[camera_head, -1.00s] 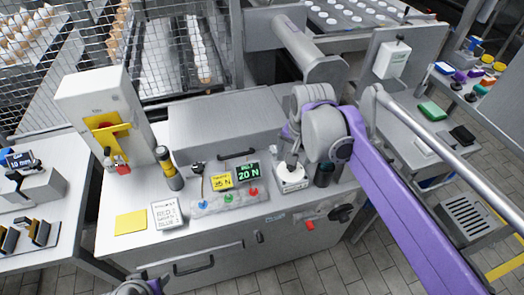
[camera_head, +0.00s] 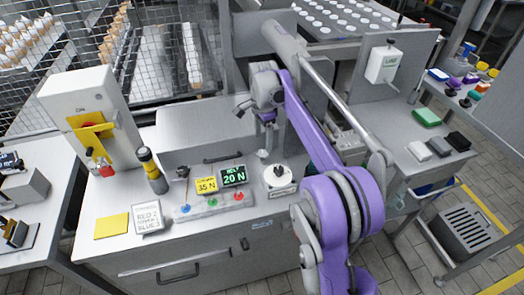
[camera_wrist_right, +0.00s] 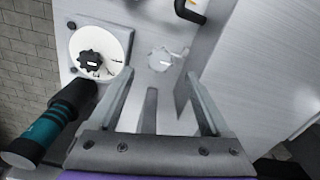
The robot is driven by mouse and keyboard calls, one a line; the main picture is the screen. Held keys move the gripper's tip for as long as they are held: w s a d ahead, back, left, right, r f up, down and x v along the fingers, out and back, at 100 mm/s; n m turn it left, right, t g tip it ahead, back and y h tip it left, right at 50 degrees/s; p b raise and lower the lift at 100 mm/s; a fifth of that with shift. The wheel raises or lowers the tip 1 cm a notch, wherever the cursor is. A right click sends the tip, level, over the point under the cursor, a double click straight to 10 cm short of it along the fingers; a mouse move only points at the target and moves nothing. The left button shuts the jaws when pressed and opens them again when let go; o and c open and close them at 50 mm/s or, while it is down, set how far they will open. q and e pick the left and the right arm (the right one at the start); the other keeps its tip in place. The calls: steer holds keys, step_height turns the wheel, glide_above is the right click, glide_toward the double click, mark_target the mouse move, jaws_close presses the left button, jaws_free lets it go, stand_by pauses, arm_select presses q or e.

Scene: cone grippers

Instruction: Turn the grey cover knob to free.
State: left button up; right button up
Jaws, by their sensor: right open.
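The grey cover knob (camera_wrist_right: 164,59) is a small lobed knob with a pale mark across its middle. It lies on a light grey metal surface. In the head view it appears as a small grey spot (camera_head: 262,154) behind the dial. My right gripper (camera_wrist_right: 160,76) is open and empty, its fingers pointing toward the grey knob, which shows between and just beyond the tips. I see no contact. In the head view my right gripper (camera_head: 269,122) hangs above the bench's back part, partly hidden by its arm. My left gripper is not in view.
A white dial with a black knob (camera_wrist_right: 91,60) sits close left of the grey knob in the wrist view. A black handle (camera_wrist_right: 190,10) is above. Two displays (camera_head: 233,176) stand left of the dial.

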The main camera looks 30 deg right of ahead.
mark_target(263, 153)
step_height(263, 153, down, 6)
steer(key=shift+r, duration=0.25)
jaws_close()
stand_by(0.4)
